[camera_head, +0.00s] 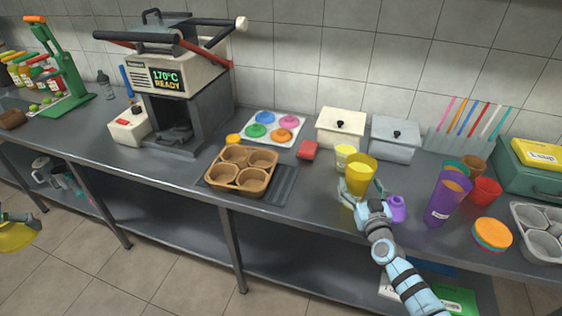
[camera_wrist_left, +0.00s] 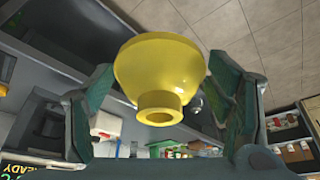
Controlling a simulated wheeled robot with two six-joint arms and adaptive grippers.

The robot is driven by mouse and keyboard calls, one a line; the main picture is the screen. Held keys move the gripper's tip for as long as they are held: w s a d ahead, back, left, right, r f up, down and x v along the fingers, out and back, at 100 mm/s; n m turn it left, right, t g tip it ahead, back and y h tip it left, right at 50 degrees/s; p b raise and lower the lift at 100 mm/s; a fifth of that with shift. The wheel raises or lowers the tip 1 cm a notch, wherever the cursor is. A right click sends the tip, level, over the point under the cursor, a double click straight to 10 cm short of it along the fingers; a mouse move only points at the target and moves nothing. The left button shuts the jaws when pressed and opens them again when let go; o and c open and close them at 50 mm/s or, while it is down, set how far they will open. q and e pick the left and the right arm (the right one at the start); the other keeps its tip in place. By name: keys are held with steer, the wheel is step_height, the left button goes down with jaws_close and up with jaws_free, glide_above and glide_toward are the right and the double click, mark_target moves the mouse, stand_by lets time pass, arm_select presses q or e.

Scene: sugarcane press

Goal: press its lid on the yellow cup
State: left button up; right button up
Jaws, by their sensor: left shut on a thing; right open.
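The yellow cup (camera_head: 360,168) stands upright on the counter, right of centre. My right gripper (camera_head: 355,192) is open, with its fingers around the cup's lower part; I cannot tell whether they touch it. My left gripper (camera_head: 30,218) is at the far left edge, partly out of view and away from the counter's cups. It is shut on a yellow dome-shaped lid (camera_head: 14,237). In the left wrist view the lid (camera_wrist_left: 160,70) sits between the fingers, wide bowl and short hollow collar showing. The finger contact is not clear there.
A brown muffin tray (camera_head: 241,188), coloured-disc mat (camera_head: 272,122) and hot press (camera_head: 178,85) lie between the grippers.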

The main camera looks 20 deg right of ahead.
arm_select(q)
step_height(320, 180, up, 3)
steer(key=shift+s+r+p, duration=0.15)
steer(key=shift+p, duration=1.05)
arm_select(e)
steer(key=v, duration=0.9)
steer(key=shift+s, duration=0.35)
steer(key=shift+a+r, duration=0.1)
steer(key=shift+r, duration=0.05)
